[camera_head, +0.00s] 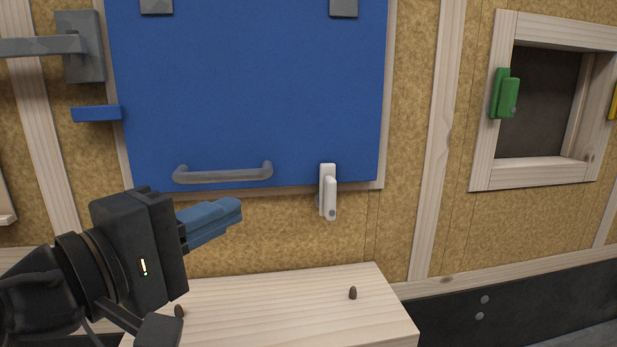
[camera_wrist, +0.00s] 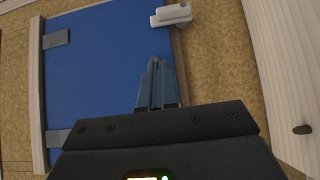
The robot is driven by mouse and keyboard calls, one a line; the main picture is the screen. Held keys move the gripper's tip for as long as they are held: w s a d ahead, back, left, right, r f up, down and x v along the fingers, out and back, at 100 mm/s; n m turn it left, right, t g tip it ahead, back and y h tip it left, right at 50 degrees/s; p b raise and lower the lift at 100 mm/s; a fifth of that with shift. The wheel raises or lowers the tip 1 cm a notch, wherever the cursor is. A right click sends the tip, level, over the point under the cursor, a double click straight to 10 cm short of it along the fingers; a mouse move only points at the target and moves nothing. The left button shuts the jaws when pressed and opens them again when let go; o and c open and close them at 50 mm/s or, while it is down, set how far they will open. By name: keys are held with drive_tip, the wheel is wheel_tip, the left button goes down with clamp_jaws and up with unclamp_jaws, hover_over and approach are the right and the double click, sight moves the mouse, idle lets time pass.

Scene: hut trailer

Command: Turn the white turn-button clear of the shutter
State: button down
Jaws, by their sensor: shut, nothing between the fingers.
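The white turn-button (camera_head: 328,192) stands upright at the lower right of the blue shutter (camera_head: 250,85). Its upper part overlaps the shutter's bottom edge and its lower part lies over the frame and the wall below. In the wrist view the turn-button (camera_wrist: 171,15) is at the top, beyond my fingertips, with the shutter (camera_wrist: 100,85) to the left. My gripper (camera_head: 236,209) has its blue fingers shut and empty. It is left of the turn-button and a little lower in the head view, apart from it. The fingers (camera_wrist: 157,66) also show in the wrist view.
A grey bar handle (camera_head: 223,174) is on the shutter's lower edge, above my fingers. A wooden shelf (camera_head: 290,310) with dark pegs juts out below. A green turn-button (camera_head: 504,94) sits beside a framed opening at right. A grey lever (camera_head: 83,46) is at upper left.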

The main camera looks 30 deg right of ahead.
drive_tip(key=shift+d, duration=0.15)
drive_tip(key=p, duration=0.1)
approach(326, 178)
drive_tip(key=w, duration=0.4)
drive_tip(key=d, duration=0.2)
drive_tip(key=s+d+p, duration=0.1)
drive_tip(key=d, duration=0.1)
drive_tip(key=shift+d, duration=0.1)
drive_tip(key=shift+s+d, duration=0.1)
drive_tip(key=shift+d, duration=0.4)
